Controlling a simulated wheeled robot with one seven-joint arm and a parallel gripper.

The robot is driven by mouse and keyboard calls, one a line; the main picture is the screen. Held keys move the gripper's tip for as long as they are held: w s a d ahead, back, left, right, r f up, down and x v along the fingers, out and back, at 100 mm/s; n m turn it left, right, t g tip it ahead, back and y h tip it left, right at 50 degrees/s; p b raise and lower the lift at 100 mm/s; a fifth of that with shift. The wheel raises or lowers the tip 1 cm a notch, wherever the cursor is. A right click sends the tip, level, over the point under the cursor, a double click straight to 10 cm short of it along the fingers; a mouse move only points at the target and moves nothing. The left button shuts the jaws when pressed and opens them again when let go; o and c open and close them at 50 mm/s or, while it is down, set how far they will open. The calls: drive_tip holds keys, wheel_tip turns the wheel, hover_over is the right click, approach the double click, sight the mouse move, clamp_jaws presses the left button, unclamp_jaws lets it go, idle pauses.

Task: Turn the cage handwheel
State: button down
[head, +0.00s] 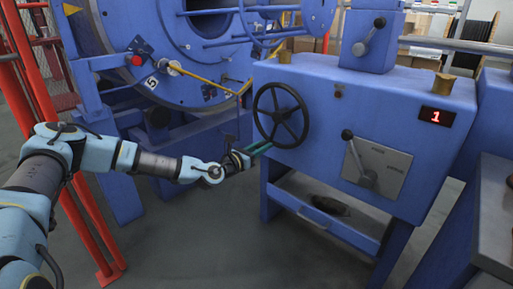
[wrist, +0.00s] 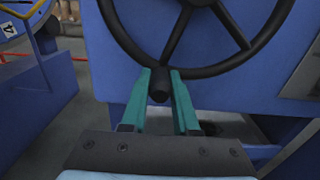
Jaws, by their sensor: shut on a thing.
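The black cage handwheel (head: 281,115) is mounted on the left part of the front of a blue machine housing. My gripper (head: 262,148) is at the lower left of the handwheel's rim. In the wrist view, the handwheel (wrist: 237,37) fills the upper middle, with its rim and spokes showing. The green fingers of my gripper (wrist: 162,88) are on either side of a dark round knob (wrist: 159,86) at the bottom of the rim, and are shut on it. The fingers hide the sides of the knob.
A lever plate (head: 377,164) with a black-knobbed lever is right of the handwheel. A red display (head: 436,116) shows 1. The large blue cage disc (head: 180,60) stands behind, left. Red posts (head: 85,215) stand near my arm. Open floor (head: 185,240) lies below my arm.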

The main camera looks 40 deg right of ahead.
drive_tip(key=shift+s+d+f+n+b, duration=0.15)
drive_tip(key=shift+s+n+b, duration=0.2)
drive_tip(key=shift+s+n, duration=0.4)
drive_tip(key=shift+s+d+f+n+b, duration=0.1)
drive_tip(key=shift+s+n+b, duration=0.2)
drive_tip(key=shift+s+n, duration=0.35)
drive_tip(key=shift+s+d+f+n+b, duration=0.15)
drive_tip(key=shift+s+n+b, duration=0.2)
drive_tip(key=shift+s+n, duration=0.4)
drive_tip(key=shift+r, duration=0.15)
drive_tip(key=c, duration=0.7)
unclamp_jaws()
drive_tip(key=shift+w, duration=0.1)
drive_tip(key=shift+o, duration=0.2)
drive_tip(key=s+a, duration=0.2)
drive_tip(key=a, duration=0.8)
drive_tip(key=shift+a+p, duration=0.3)
drive_tip(key=shift+s, duration=0.1)
